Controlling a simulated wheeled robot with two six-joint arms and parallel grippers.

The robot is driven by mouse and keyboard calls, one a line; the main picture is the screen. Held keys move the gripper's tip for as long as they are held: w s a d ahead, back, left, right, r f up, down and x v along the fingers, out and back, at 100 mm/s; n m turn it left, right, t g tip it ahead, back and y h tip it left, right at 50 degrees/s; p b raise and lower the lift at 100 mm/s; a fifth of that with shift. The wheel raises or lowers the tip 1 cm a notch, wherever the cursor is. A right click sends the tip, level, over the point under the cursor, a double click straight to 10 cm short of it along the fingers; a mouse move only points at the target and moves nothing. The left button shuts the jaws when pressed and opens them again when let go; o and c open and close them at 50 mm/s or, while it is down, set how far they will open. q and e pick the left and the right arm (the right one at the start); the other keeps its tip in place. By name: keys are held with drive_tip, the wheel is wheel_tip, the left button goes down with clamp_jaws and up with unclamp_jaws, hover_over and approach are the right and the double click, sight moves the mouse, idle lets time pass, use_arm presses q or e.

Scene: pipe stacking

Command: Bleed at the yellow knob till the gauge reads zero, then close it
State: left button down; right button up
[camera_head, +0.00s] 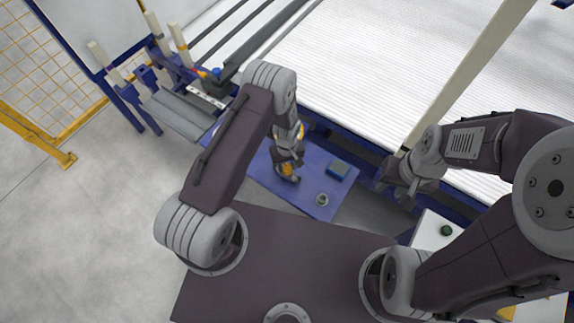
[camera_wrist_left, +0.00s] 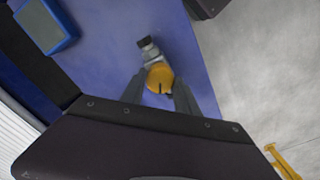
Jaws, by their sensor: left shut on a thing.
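The yellow knob (camera_wrist_left: 159,77) sits on a small grey fitting (camera_wrist_left: 149,50) over a blue panel, between the two fingers of my left gripper (camera_wrist_left: 159,88). The knob also shows in the head view (camera_head: 286,169), partly covered by my left gripper (camera_head: 288,174), which is shut on it. No reading is legible. My right gripper (camera_head: 397,184) is by the conveyor's edge; its jaws are unclear.
A small round grey part (camera_head: 321,199) stands on the blue panel (camera_head: 305,195). A white ribbed conveyor (camera_head: 360,60) lies behind. A white surface with a green knob (camera_head: 446,230) is at right. Pale posts (camera_head: 180,43) stand at the back left; open floor is left.

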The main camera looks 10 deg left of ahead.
sight(287, 167)
use_arm(q)
drive_tip(key=m, duration=0.6)
drive_tip(key=shift+m, duration=0.3)
drive_tip(key=m, duration=0.6)
drive_tip(key=shift+m, duration=0.3)
drive_tip(key=c, duration=0.9)
unclamp_jaws()
drive_tip(key=shift+r, duration=0.1)
wheel_tip(287, 167, up, 9)
drive_tip(key=p, duration=0.1)
